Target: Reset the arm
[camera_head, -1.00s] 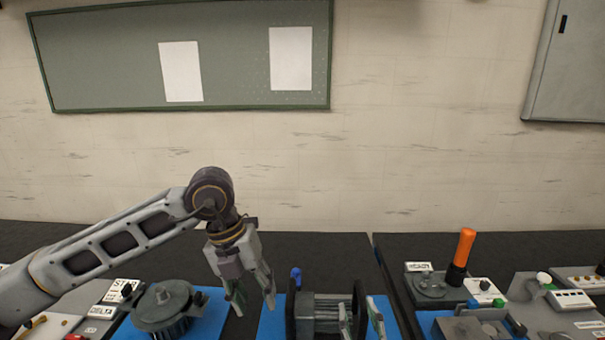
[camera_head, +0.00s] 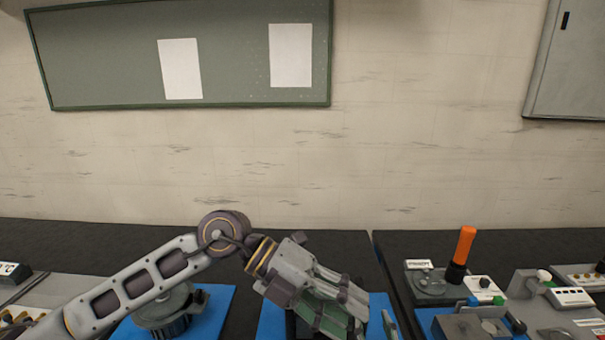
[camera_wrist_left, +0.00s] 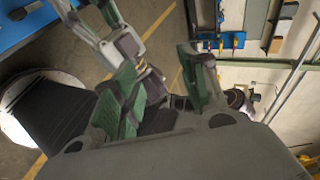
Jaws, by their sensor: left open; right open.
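My left arm comes in from the left in the head view. Its gripper (camera_head: 343,314) is open and tilted down to the right, over the middle blue mat (camera_head: 270,322). It hides most of the dark device on that mat. In the left wrist view, the jaws (camera_wrist_left: 158,95) are apart with green pads and nothing seen held between them. My right gripper (camera_head: 389,323) shows only as a grey-green finger at the bottom edge, just right of the left gripper; the rest is out of view.
A grey round-topped machine (camera_head: 167,306) stands on the left blue mat (camera_head: 218,310), partly behind my left arm. On the right bench are an orange-handled lever (camera_head: 466,245) and a grey block (camera_head: 470,328). The black bench (camera_head: 330,248) is clear towards the wall.

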